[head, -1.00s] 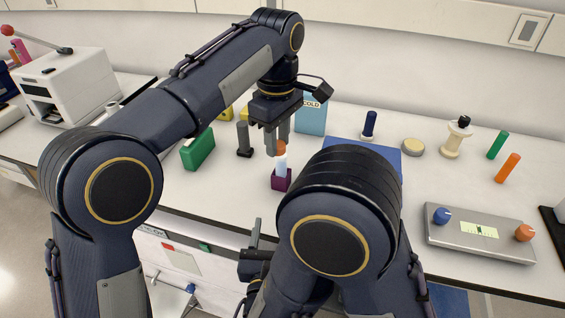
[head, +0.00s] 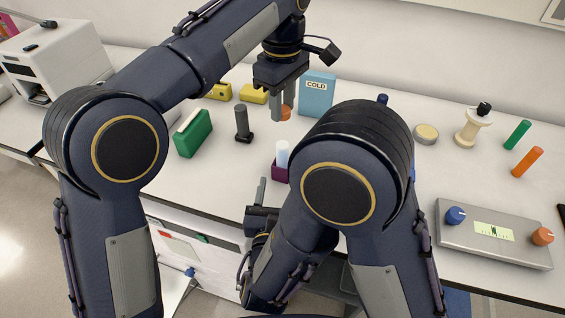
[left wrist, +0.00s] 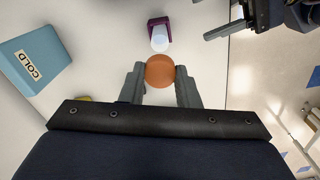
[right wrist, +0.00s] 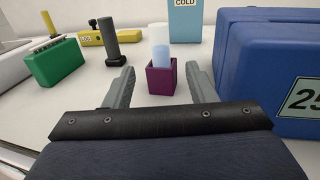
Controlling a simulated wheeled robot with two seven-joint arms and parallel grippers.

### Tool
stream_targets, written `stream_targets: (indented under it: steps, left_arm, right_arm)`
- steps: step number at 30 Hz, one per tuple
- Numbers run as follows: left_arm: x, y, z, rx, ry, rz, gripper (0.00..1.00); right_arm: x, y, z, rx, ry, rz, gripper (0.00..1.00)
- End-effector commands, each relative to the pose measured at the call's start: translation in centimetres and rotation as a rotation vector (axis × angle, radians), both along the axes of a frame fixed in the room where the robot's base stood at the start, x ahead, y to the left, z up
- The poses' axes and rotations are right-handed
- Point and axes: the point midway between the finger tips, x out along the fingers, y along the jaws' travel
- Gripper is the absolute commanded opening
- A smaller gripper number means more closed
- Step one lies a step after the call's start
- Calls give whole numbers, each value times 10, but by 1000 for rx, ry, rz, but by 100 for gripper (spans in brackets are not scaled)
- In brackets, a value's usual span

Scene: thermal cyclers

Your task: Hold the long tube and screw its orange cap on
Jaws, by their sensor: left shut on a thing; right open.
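The long tube (head: 282,152) is pale and stands upright in a small purple holder (head: 281,172) on the bench. The tube shows uncapped in the right wrist view (right wrist: 160,48). My left gripper (head: 283,112) is shut on the orange cap (head: 286,112) and holds it in the air above the tube, apart from it. The cap sits between the left fingertips in the left wrist view (left wrist: 159,71). My right gripper (right wrist: 160,90) is open and empty, low on the near side of the holder, facing the tube.
A blue box (right wrist: 270,70) stands right of the holder in the right wrist view. A dark post (head: 242,123), a green box (head: 193,134) and a COLD box (head: 316,93) stand around the tube. A grey panel with knobs (head: 492,245) lies at right.

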Motion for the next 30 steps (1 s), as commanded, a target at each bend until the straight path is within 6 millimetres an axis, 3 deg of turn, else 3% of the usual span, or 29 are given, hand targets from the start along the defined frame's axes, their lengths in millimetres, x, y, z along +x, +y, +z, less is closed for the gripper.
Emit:
stream_targets:
  steps: [9,15,21,30]
  left_arm:
    - [0,0,0,0,0,0,8]
    - [0,0,0,0,0,0,8]
    - [0,0,0,0,0,0,8]
    - [0,0,0,0,0,0,8]
  right_arm:
    - [61,-10,0,2,-1,-6,51]
    - [89,-13,0,2,-1,-3,51]
    - [101,-14,0,-1,-1,0,51]
    - [102,-14,0,-1,0,1,51]
